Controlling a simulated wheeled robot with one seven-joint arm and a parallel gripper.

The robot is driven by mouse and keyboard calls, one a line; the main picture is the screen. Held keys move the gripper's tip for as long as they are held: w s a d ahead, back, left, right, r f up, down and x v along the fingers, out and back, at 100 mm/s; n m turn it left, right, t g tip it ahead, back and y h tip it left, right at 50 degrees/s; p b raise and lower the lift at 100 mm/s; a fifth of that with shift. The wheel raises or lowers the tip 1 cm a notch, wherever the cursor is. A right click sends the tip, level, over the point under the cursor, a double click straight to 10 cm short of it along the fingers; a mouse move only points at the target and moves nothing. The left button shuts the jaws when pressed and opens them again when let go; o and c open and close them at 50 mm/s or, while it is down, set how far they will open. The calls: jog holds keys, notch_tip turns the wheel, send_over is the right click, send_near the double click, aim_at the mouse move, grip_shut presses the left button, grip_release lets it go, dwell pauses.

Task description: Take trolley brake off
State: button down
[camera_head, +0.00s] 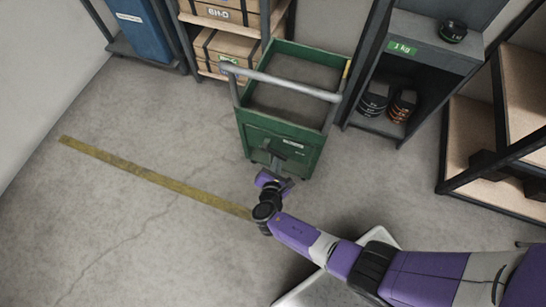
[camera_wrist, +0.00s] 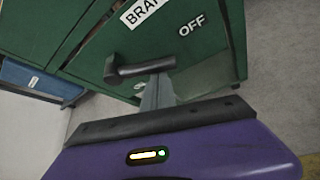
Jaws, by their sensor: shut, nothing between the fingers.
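The green trolley (camera_head: 310,117) stands on the floor with a grey push bar (camera_head: 285,83) along its top. In the wrist view, its green panel (camera_wrist: 215,62) carries a white label (camera_wrist: 138,12) reading "BRA", cut off by the frame edge, and the word "OFF" (camera_wrist: 191,25). A dark brake lever (camera_wrist: 142,69) lies roughly level across the picture, its thicker pivot end at the left. My gripper (camera_wrist: 157,90) is shut and empty, its grey fingers just below the lever's right part. I cannot tell whether they touch it. In the head view, my gripper (camera_head: 276,164) is at the trolley's near panel.
A shelf with boxes (camera_head: 222,45) stands behind the trolley. A grey cabinet (camera_head: 425,42) marked "1 kg" stands close on its right. A blue bin (camera_head: 141,30) is at the upper left. A yellow floor line (camera_head: 150,176) crosses open floor on the left.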

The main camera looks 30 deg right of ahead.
jog(key=p, duration=0.1)
jog(key=r+n+g+p, duration=0.1)
jog(key=r+n+h+p, duration=0.1)
jog(key=shift+s+d+r+g, duration=0.15)
jog(key=shift+s+d+g, duration=0.1)
jog(key=shift+g, duration=0.15)
jog(key=shift+s+d, duration=0.1)
jog(key=shift+s, duration=0.05)
jog(key=shift+r+p, duration=0.2)
jog(key=shift+p, duration=0.1)
notch_tip(320, 180, down, 5)
jog(key=b, duration=0.4)
jog(key=p+v, duration=0.4)
jog(key=v, duration=0.7)
jog(key=shift+w+r, duration=0.2)
jog(key=shift+r, duration=0.1)
